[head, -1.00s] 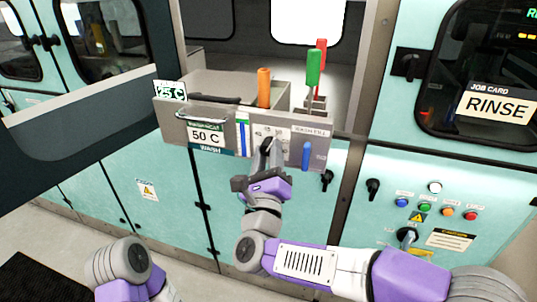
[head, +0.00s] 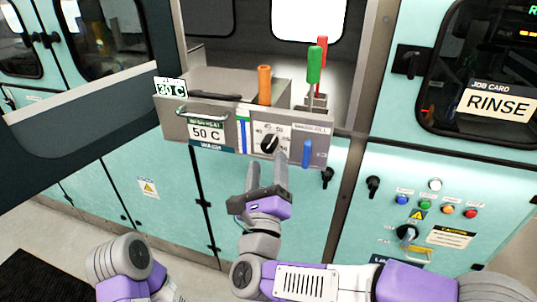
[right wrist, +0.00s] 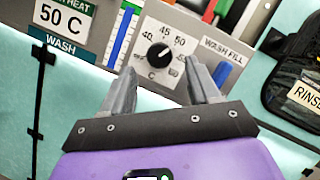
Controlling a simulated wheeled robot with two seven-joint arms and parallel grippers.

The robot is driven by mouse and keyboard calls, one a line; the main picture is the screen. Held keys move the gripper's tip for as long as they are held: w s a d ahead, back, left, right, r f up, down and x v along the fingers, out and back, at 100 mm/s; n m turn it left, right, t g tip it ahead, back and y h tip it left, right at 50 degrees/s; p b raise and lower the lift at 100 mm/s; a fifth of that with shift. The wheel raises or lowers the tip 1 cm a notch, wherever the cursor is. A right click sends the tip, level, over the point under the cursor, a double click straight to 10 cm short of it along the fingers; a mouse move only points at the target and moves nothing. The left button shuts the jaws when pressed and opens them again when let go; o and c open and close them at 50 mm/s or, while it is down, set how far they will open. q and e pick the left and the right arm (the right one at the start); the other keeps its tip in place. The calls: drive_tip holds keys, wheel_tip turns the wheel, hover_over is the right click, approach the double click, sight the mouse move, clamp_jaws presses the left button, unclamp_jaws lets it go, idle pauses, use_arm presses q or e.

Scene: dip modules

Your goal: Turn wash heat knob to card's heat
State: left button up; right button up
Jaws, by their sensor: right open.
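The wash heat knob (head: 269,144) is a black knob on a white dial in the wash panel; it also shows in the right wrist view (right wrist: 159,56). Its pointer seems to lean to the upper right, near the 50 mark, but is small. The heat card (head: 206,133) reads 50 C, left of the dial; it also shows in the right wrist view (right wrist: 63,19). My right gripper (head: 267,166) is open and empty just below and in front of the knob, its fingers (right wrist: 159,75) apart and clear of it. My left gripper is out of view.
A blue wash fill lever (head: 307,153) is close right of the knob. An orange handle (head: 264,85) and a green handle (head: 314,65) rise behind the panel. Free space lies below the panel.

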drive_tip(key=shift+v, duration=1.65)
drive_tip(key=shift+w+f, duration=0.1)
